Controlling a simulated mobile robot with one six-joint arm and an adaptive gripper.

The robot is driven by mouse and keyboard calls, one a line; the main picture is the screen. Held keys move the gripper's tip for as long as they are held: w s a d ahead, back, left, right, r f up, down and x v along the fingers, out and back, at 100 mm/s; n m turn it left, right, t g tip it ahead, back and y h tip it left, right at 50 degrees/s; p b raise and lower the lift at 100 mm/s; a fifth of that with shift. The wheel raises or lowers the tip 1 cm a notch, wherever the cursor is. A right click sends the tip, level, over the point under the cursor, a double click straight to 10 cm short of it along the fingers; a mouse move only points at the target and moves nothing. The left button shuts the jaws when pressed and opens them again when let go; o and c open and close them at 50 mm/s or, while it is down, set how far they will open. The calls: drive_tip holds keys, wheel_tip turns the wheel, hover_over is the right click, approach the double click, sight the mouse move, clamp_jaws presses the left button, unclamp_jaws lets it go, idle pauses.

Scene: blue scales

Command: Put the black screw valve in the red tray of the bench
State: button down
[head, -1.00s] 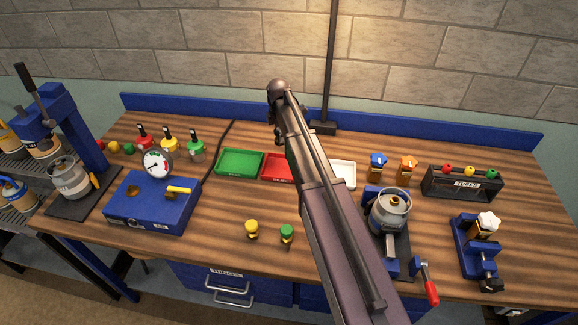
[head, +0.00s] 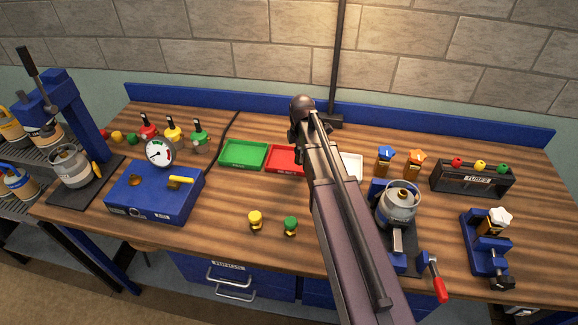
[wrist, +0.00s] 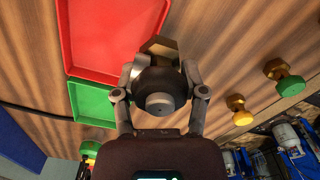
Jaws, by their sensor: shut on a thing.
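My gripper (wrist: 161,75) is shut on the black screw valve (wrist: 160,92), with one finger on each side of its round black knob. The valve's brass hex end (wrist: 159,47) shows beyond the knob. The valve is hidden there, and the tray's visible part looks empty.
A green tray (head: 243,154) adjoins the red one on the left, and a white tray (head: 352,166) is on the right. Yellow (head: 255,221) and green (head: 290,226) valves stand in front. A canister (head: 397,204) on a stand is at the right, a blue gauge box (head: 153,194) at the left.

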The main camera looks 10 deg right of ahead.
drive_tip(key=s, duration=0.2)
drive_tip(key=s+f+b, duration=0.1)
drive_tip(key=s, duration=0.2)
drive_tip(key=s+d+f, duration=0.1)
drive_tip(key=s, duration=0.2)
drive_tip(key=shift+f, duration=0.1)
drive_tip(key=shift+w, duration=0.1)
drive_tip(key=w, duration=0.5)
drive_tip(key=w+a+f+b, duration=0.1)
drive_tip(key=w, duration=0.3)
drive_tip(key=w+a, duration=0.1)
drive_tip(key=w, duration=0.4)
drive_tip(key=shift+w+a+f+b, duration=0.15)
drive_tip(key=shift+w+a+b, duration=0.15)
drive_tip(key=shift+b, duration=0.1)
drive_tip(key=shift+w, duration=0.4)
drive_tip(key=shift+w+f+b, duration=0.25)
drive_tip(key=shift+f+b, duration=1.6)
drive_tip(key=shift+f, duration=0.1)
